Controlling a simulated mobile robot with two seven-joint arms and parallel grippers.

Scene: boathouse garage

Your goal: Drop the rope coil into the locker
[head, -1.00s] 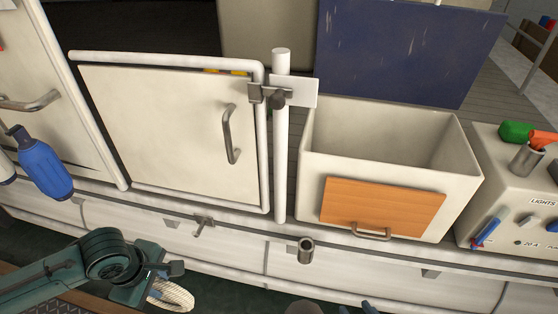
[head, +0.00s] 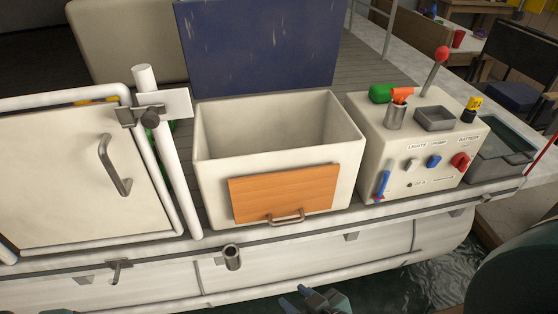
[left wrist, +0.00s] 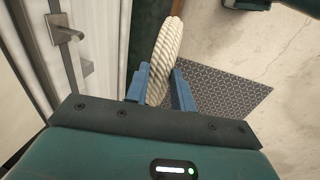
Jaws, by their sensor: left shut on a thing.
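The locker (head: 210,180) is a cream open-topped box in the middle of the head view, with its dark blue lid (head: 260,45) raised behind it and an orange wooden panel (head: 283,193) with a metal handle on its front. Its inside looks empty where it shows. The rope coil (left wrist: 166,50) is cream and twisted, seen edge-on in the left wrist view. My left gripper (left wrist: 159,74) is shut on it, outside the head view. My right gripper (head: 316,297) shows at the bottom of the head view, below the locker; its jaws are too unclear to read.
A switch console (head: 375,138) with a metal cup, a tray and a red-knobbed lever stands right of the locker. A white post (head: 170,150) and a cream door (head: 75,180) stand left. A rod holder (head: 232,257) juts from the hull. Water shows below right.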

